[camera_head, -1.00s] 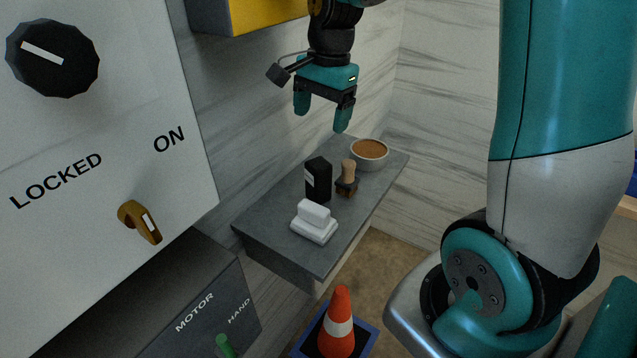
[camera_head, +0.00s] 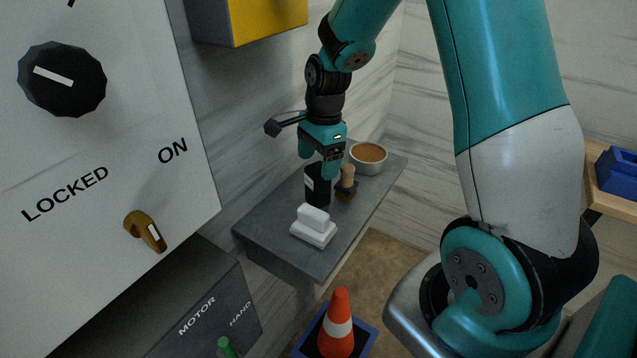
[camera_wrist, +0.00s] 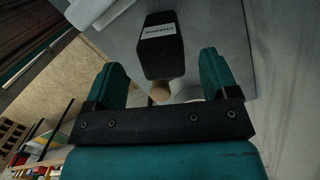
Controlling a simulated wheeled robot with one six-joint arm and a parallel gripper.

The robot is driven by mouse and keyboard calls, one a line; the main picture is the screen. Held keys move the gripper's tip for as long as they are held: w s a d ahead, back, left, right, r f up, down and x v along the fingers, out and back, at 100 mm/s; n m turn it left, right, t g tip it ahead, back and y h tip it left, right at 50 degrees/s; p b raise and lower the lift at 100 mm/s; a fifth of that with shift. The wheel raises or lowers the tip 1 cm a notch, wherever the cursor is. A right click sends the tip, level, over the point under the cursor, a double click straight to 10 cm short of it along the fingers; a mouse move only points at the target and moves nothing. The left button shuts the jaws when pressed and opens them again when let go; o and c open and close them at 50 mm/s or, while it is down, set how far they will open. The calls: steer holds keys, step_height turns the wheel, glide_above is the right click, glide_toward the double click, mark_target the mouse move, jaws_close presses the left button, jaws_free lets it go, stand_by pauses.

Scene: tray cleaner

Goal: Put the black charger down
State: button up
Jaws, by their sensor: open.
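The black charger (camera_head: 318,190) is an upright black box with a white label, standing on the grey shelf (camera_head: 275,232). My gripper (camera_head: 321,172) is open and reaches down at the charger's top from above. In the wrist view the charger (camera_wrist: 160,50) shows ahead of the gap between the two teal fingers of my gripper (camera_wrist: 161,72). Its white label faces away from the palm side. I cannot tell whether a finger touches it.
A wooden-handled brush (camera_head: 347,180) stands close to the charger's right, with a brown-filled bowl (camera_head: 369,158) behind. A white block-like object (camera_head: 313,226) lies in front. A control panel (camera_head: 110,130) is at the left. An orange cone (camera_head: 339,325) stands below.

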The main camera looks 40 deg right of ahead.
mark_target(317, 179)
steer(key=shift+w+f+p, duration=0.1)
steer(key=shift+f+p, duration=0.7)
steer(key=shift+f, duration=1.9)
steer(key=c, duration=1.2)
steer(key=shift+r, duration=0.1)
